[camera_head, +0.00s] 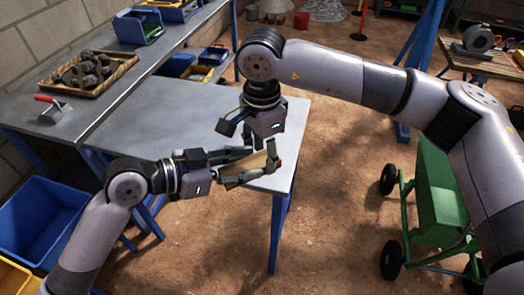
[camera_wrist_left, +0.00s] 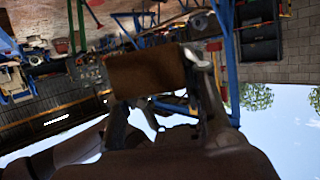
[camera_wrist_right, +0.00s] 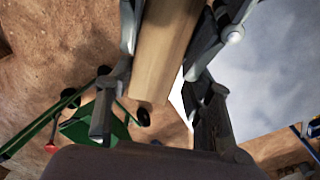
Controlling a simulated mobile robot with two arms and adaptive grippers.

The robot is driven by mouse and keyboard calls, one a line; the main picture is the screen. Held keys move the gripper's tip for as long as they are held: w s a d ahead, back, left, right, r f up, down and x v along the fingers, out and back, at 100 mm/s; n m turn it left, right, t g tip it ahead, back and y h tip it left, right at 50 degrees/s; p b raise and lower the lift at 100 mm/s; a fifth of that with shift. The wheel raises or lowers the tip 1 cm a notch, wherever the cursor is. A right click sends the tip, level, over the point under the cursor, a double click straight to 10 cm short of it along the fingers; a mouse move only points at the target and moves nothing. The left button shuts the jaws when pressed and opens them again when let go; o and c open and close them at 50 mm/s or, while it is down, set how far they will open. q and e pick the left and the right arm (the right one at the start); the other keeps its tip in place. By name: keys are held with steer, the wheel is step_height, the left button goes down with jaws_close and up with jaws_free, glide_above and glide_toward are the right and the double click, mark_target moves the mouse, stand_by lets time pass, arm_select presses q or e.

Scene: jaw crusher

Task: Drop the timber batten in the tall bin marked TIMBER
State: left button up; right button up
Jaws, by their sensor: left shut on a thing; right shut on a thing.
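The timber batten (camera_head: 247,169) is a short pale wooden piece held tilted near the right front corner of the grey table. My left gripper (camera_head: 238,167) is shut on it from the left. My right gripper (camera_head: 262,154) comes down from above and is shut on it too. In the left wrist view the batten's brown end (camera_wrist_left: 145,75) sits between the fingers. In the right wrist view its pale length (camera_wrist_right: 165,50) runs between the fingers. I cannot make out a bin marked TIMBER in any view.
A grey table (camera_head: 165,125) lies below my grippers. A wooden tray of dark rocks (camera_head: 90,75) and a red-handled trowel (camera_head: 52,108) lie on the bench at left. A blue bin (camera_head: 40,215) stands lower left. A green wheeled machine (camera_head: 435,195) stands right. Open floor lies between.

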steer(key=shift+c, duration=0.6)
steer(key=o, duration=1)
